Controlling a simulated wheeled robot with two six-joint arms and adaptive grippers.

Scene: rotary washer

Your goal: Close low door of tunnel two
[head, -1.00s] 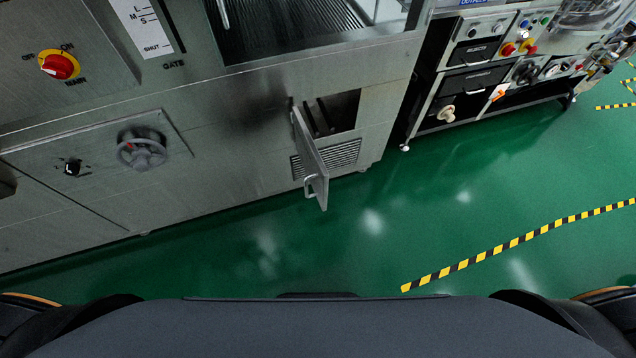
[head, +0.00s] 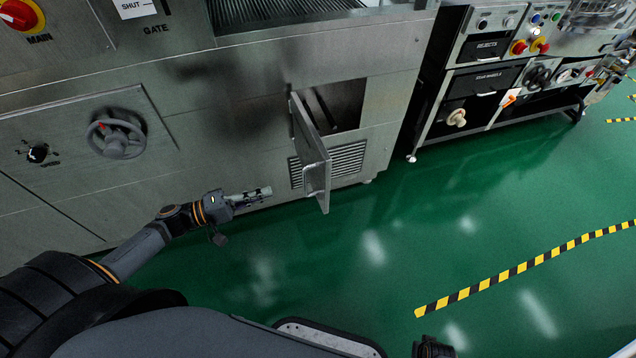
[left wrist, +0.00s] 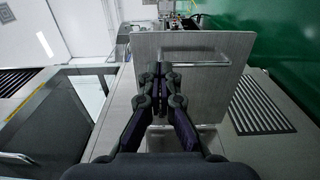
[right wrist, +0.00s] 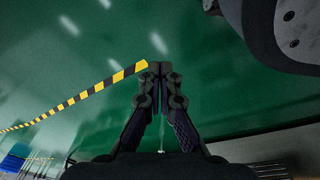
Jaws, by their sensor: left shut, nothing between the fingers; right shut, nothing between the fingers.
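The low door (head: 308,150) is a grey metal panel on the lower front of the machine. It stands swung open, jutting out toward the floor, with a bar handle (head: 316,165) on its face. The dark opening (head: 340,104) behind it is uncovered. My left gripper (head: 266,191) is shut and empty, to the left of the door and apart from it. In the left wrist view the door panel (left wrist: 205,105) lies ahead of the left gripper (left wrist: 158,68), with its handle (left wrist: 185,63) near the top. My right gripper (right wrist: 160,68) is shut and empty over the green floor.
A vent grille (head: 348,158) is below the opening. A handwheel (head: 115,138) and a speed knob (head: 37,153) are on the panel at left. A black equipment rack (head: 465,100) stands to the right. The green floor (head: 400,240) is open, with a yellow-black stripe (head: 520,270).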

